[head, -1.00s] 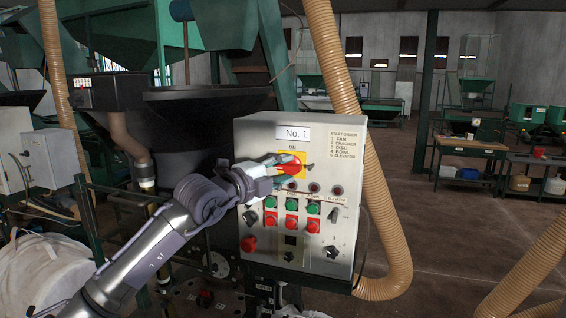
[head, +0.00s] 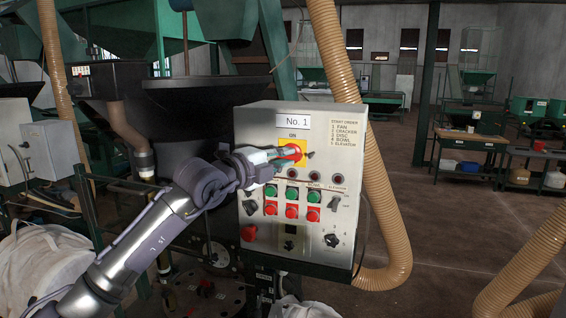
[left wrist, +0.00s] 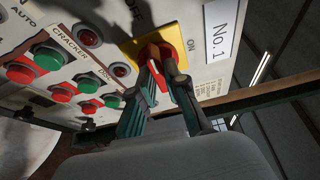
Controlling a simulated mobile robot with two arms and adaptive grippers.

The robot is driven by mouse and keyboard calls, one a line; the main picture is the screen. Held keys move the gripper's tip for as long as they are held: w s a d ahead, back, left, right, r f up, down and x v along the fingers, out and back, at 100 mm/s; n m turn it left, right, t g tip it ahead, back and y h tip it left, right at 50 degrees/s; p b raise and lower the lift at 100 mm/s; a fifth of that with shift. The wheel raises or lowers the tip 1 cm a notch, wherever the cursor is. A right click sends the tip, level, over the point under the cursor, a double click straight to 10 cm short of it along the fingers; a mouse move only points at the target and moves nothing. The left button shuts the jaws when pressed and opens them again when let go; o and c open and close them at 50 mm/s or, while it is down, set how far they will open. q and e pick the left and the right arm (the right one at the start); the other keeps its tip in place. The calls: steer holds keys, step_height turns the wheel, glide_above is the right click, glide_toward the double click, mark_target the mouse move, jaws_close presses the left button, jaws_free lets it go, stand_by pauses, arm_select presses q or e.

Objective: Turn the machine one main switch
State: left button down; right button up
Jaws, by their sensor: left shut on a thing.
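The No. 1 control panel (head: 265,220) is a grey box with a "No. 1" label at its top. Its main switch (head: 293,151) is a red rotary knob on a yellow plate (head: 303,146), under the word "ON". My left gripper (head: 289,154) reaches it from the left and hides part of the knob. In the left wrist view, the two fingers of my left gripper (left wrist: 165,84) are shut on the red switch (left wrist: 153,58), one on each side. The yellow plate (left wrist: 172,36) shows around it. My right gripper is not in view.
Below the switch are dark red lamps, green buttons (head: 292,193), red buttons (head: 292,211) and black selector knobs (head: 331,240). A red knob (head: 248,233) is at the lower left. A tan hose (head: 392,230) hangs right of the panel.

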arm_select(q)
steer(key=m+y+b, duration=0.1)
steer(key=m+b, duration=0.1)
steer(key=b, duration=0.1)
steer(key=shift+f+m+g+b, duration=0.15)
steer(key=shift+m+g+b, duration=0.15)
steer(key=shift+b, duration=0.05)
steer(key=shift+s+d+r+m+y+b, duration=0.1)
steer(key=shift+r+m+y+b, duration=0.05)
steer(key=shift+m+y+b, duration=1.3)
steer(key=shift+d+r+m+y+b, duration=0.15)
steer(key=shift+m+y+b, duration=0.7)
steer(key=shift+m, duration=1.1)
steer(key=shift+s+d+r+m+y+b, duration=0.1)
steer(key=shift+m+y+b, duration=0.8)
steer(key=shift+m+b, duration=0.6)
steer(key=shift+m, duration=0.3)
steer(key=c, duration=1.2)
jaws_free()
steer(key=shift+w, duration=0.1)
steer(key=shift+r, duration=0.1)
steer(key=v, duration=1.2)
steer(key=shift+d, duration=0.1)
